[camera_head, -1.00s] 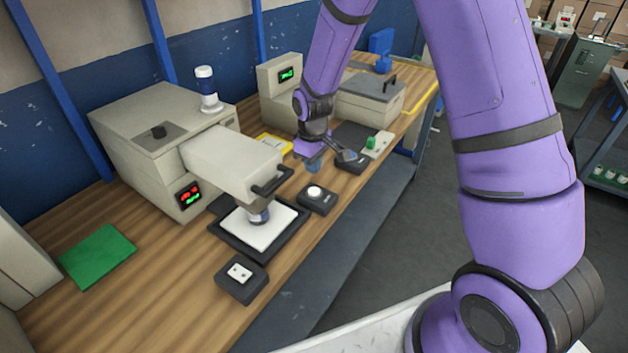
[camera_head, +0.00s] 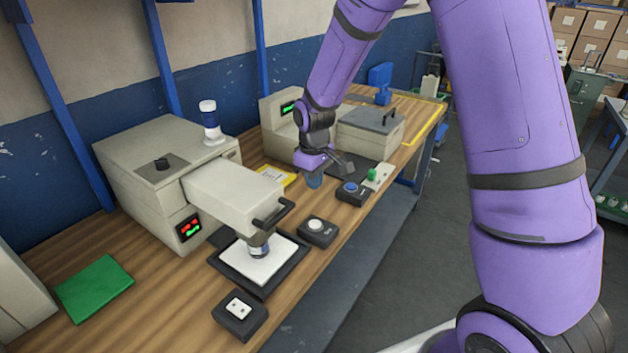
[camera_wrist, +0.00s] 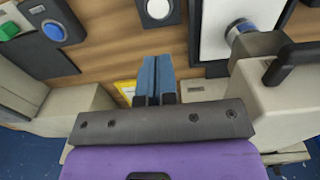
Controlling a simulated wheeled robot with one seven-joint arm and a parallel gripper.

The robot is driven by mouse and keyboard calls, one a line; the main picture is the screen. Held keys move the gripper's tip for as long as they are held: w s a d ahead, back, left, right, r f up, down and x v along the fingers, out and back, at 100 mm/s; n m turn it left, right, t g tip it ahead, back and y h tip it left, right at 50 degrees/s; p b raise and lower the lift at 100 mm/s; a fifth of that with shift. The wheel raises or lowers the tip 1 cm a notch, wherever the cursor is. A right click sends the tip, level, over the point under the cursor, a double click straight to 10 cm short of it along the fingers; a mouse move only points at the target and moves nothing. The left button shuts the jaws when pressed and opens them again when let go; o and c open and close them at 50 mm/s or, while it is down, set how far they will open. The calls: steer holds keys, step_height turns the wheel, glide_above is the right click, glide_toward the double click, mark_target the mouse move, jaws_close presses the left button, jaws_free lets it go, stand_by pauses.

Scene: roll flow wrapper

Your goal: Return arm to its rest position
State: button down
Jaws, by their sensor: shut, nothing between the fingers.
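My gripper (camera_head: 314,179) hangs above the bench between the two beige machines, empty. In the wrist view its blue fingers (camera_wrist: 155,80) are together over bare wood. My purple arm reaches in from the right of the head view. Below and beside the gripper are a control box with a blue button (camera_head: 352,190) and one with a white button (camera_head: 315,230); neither is touched. The big beige machine (camera_head: 160,160) stands to the left, its head over a white plate (camera_head: 270,268) in a black frame. A small cylinder (camera_head: 258,246) is under that head.
A second machine with a hinged lid (camera_head: 368,132) stands farther back, near a green button (camera_head: 372,174). A black box with a white switch (camera_head: 239,309) and a green pad (camera_head: 95,289) lie in front. A yellow sheet (camera_head: 277,177) lies behind the gripper. Open floor is right of the bench.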

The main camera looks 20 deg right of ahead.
steer(key=s+d+r+m+t, duration=0.1)
steer(key=s+d+r+m, duration=0.1)
steer(key=s+r, duration=0.5)
steer(key=s+d+r+m+t, duration=0.1)
steer(key=s+d+r, duration=0.25)
steer(key=r, duration=0.85)
steer(key=s+d+r+m+t, duration=0.1)
steer(key=s+r, duration=0.3)
steer(key=s, duration=0.5)
steer(key=s+d+r+m+t, duration=0.1)
steer(key=s+r+m+t, duration=0.1)
steer(key=s, duration=0.8)
steer(key=shift+s+d+r+m, duration=0.15)
steer(key=shift+s+r+m, duration=0.15)
steer(key=shift+r+m, duration=0.45)
